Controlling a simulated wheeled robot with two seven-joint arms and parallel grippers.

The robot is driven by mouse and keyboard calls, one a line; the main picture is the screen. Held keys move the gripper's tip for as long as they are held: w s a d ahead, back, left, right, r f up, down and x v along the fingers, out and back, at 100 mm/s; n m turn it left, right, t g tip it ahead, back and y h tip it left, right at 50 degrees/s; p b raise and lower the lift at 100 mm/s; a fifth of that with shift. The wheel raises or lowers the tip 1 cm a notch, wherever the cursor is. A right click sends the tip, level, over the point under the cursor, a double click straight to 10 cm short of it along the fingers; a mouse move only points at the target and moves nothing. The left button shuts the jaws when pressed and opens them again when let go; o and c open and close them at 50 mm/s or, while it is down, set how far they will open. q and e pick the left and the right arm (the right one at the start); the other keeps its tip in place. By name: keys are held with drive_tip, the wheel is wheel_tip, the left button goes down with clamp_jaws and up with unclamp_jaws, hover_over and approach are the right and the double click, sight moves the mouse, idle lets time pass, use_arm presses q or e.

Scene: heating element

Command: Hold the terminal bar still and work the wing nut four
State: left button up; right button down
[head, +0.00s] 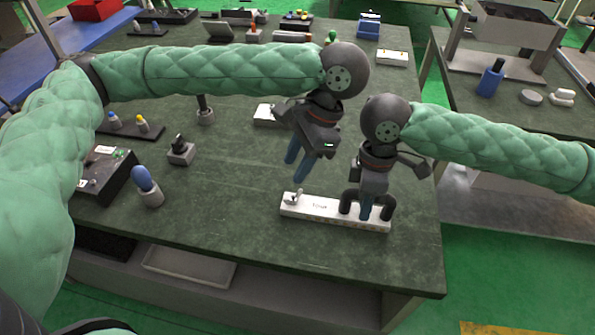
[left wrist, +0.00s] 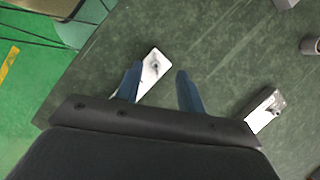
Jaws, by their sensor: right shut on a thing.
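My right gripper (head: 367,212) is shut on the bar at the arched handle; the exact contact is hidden. My left gripper (head: 297,166) is open and empty, above and behind the wing-nut end. In the left wrist view the wing nut (left wrist: 154,66) shows between the spread fingers, nearer the left one, which partly covers the bar.
A blue-topped knob (head: 146,184) and a small grey block with a dark top (head: 181,152) stand to the left. A white block (head: 265,115) lies behind my left gripper. Bare table surrounds the bar's left end. The front edge is close.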

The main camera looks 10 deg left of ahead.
use_arm(q)
drive_tip(key=shift+r, duration=0.4)
drive_tip(key=w+a+r+t, duration=0.1)
drive_tip(key=w+a+r, duration=0.15)
drive_tip(key=r, duration=0.25)
drive_tip(key=n+g+h, duration=0.3)
drive_tip(key=n, duration=0.5)
approach(293, 198)
drive_tip(key=x, duration=0.7)
drive_tip(key=shift+s+f, duration=0.1)
drive_tip(key=shift+f, duration=0.2)
drive_tip(key=shift+c, duration=0.2)
